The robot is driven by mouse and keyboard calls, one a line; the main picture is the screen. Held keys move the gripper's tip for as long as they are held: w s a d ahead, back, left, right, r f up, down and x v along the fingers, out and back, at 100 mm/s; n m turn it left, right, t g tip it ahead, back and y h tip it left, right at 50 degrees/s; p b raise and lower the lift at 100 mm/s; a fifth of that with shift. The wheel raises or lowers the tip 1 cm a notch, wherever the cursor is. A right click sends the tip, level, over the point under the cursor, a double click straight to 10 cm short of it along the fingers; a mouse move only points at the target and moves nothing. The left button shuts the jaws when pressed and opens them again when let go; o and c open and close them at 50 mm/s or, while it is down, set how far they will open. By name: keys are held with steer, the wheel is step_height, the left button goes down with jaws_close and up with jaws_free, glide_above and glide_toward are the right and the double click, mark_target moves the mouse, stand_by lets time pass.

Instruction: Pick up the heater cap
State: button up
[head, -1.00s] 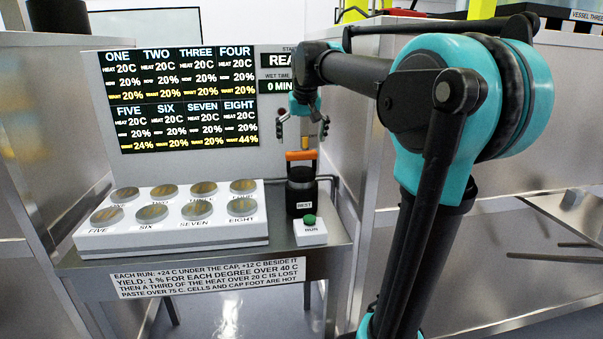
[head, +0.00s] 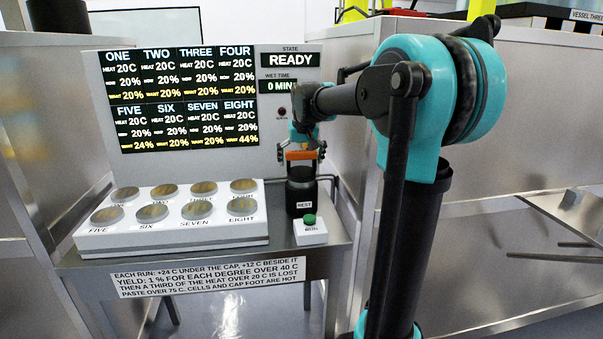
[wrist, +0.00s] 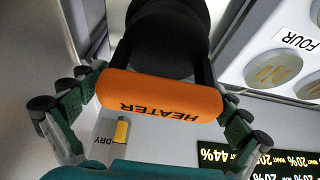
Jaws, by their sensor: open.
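The heater cap is a black round body with an orange handle bar (head: 300,155) marked HEATER. It stands upright on the black stand labelled REST (head: 301,196). In the wrist view the orange handle (wrist: 160,95) lies across the middle, with the black body (wrist: 167,35) beyond it. My gripper (head: 301,152) is at the handle's height. In the wrist view its open fingers (wrist: 157,115) lie on either side of the handle, one near each end. I see no clear grip on it.
A white block with several round cells (head: 172,208) stands left of the rest. A white box with a green RUN button (head: 309,221) is in front of the rest. A display panel (head: 183,100) stands behind. A small yellow piece (wrist: 121,131) shows beside the DRY label in the wrist view.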

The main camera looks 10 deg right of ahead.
steer(key=c, duration=1.6)
steer(key=shift+o, duration=0.2)
steer(key=shift+r, duration=0.15)
